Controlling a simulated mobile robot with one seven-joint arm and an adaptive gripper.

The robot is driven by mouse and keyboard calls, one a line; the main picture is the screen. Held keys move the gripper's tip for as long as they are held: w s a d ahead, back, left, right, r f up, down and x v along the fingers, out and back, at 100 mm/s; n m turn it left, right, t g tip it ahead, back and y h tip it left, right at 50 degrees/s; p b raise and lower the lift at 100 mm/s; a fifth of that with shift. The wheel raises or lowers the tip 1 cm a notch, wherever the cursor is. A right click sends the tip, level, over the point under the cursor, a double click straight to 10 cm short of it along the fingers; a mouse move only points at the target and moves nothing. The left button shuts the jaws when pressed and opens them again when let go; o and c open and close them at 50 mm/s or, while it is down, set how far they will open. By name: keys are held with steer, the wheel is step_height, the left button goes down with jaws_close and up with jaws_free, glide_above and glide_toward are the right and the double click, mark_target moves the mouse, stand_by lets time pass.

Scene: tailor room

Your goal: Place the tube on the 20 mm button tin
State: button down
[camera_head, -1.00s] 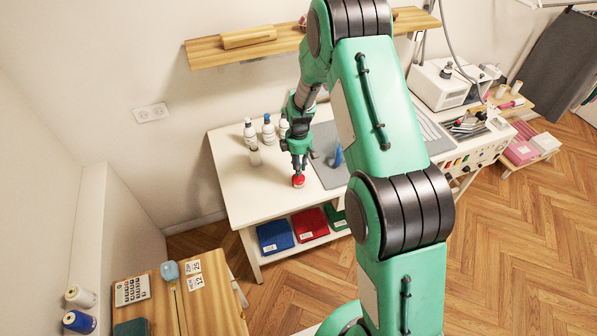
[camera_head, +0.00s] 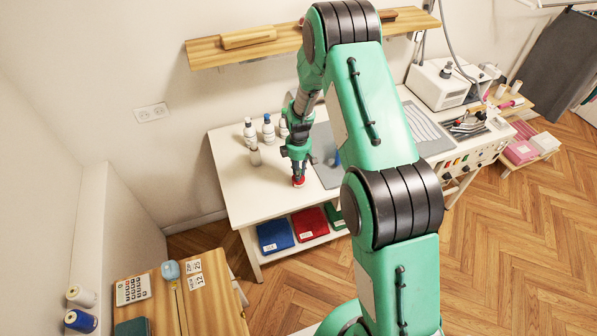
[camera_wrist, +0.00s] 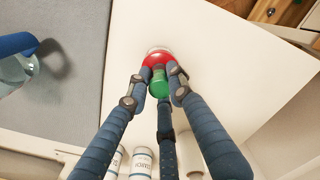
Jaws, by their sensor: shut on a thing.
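My gripper (camera_head: 298,177) points down at the front part of the white worktable (camera_head: 240,190). In the wrist view its fingers (camera_wrist: 160,76) are closed around a small green piece, which looks like the tube (camera_wrist: 159,84). A round red thing with a pale rim, perhaps the button tin (camera_wrist: 157,58), is just beyond the fingertips and in line with the green piece. It shows in the head view as a red spot (camera_head: 299,183) under my gripper. I cannot read a label or tell whether the green piece touches the red one.
Bottles (camera_head: 268,128) and a small clear container (camera_head: 255,157) stand left of my gripper. A grey mat (camera_head: 328,172) with a blue-topped object (camera_head: 338,158) lies to the right. Blue and red folded cloths (camera_head: 275,236) sit on the lower shelf.

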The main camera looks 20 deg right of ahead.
steer(key=shift+f, duration=0.1)
steer(key=c, duration=1.6)
jaws_free()
steer(key=shift+o, duration=0.2)
step_height(320, 180, up, 12)
steer(key=b, duration=0.1)
